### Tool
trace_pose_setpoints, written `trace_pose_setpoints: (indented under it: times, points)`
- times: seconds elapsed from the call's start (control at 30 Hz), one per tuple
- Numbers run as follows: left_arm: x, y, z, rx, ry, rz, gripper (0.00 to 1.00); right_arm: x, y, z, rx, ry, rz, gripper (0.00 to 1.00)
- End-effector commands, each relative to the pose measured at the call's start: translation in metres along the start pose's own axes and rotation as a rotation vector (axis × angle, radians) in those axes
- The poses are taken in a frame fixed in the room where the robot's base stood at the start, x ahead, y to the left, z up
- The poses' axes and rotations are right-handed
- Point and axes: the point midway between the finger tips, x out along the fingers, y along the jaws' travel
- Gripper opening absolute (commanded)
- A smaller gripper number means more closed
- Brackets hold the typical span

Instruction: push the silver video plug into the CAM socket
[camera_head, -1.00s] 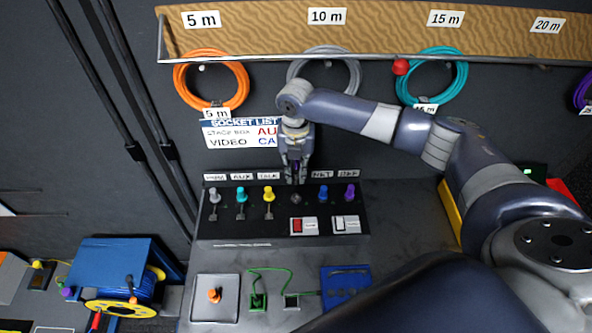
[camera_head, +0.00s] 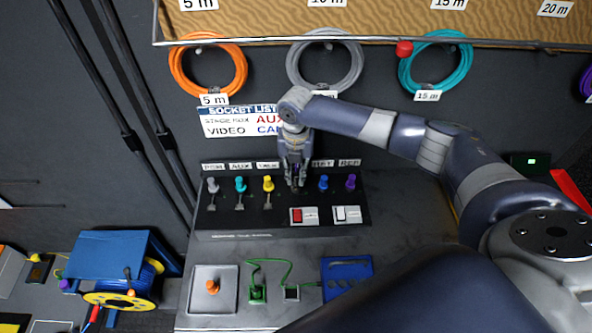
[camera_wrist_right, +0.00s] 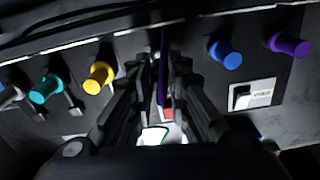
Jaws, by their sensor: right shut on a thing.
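My right gripper (camera_head: 295,183) is at the socket panel (camera_head: 222,222), in the gap between the yellow plug (camera_head: 268,184) and the blue plug (camera_head: 323,184). Its fingers are closed around a small plug, largely hidden, which I take to be the silver video plug. In the right wrist view the fingers (camera_wrist_right: 163,100) close on a narrow dark piece. The gripper covers the label and socket there, so I cannot read CAM or tell how far the plug is in. The socket list (camera_head: 240,121) shows VIDEO beside a partly covered "CA". My left gripper is out of view.
Grey (camera_head: 212,186), teal (camera_head: 240,185) and purple (camera_head: 350,183) plugs stand in the same row. A red switch (camera_head: 297,215) and a white switch (camera_head: 346,214) sit below. Cable coils hang behind; a blue cable reel (camera_head: 115,262) stands at left.

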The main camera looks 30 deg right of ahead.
Motion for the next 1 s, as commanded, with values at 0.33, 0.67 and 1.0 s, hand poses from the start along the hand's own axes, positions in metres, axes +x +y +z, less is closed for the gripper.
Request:
trace_pose_setpoints:
  times: [0.33, 0.67, 1.0]
  points:
    - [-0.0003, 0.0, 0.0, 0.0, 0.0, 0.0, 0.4, -0.0004, 0.0001, 0.0001, 0.0, 0.0, 0.0, 0.0]
    - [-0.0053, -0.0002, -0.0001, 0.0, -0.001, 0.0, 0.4, -0.0015, 0.0001, -0.0003, 0.0, 0.0, 0.0, 0.0]
    - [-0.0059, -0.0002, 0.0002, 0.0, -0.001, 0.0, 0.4, -0.0004, 0.0001, 0.0, 0.0, 0.0, 0.0, 0.0]
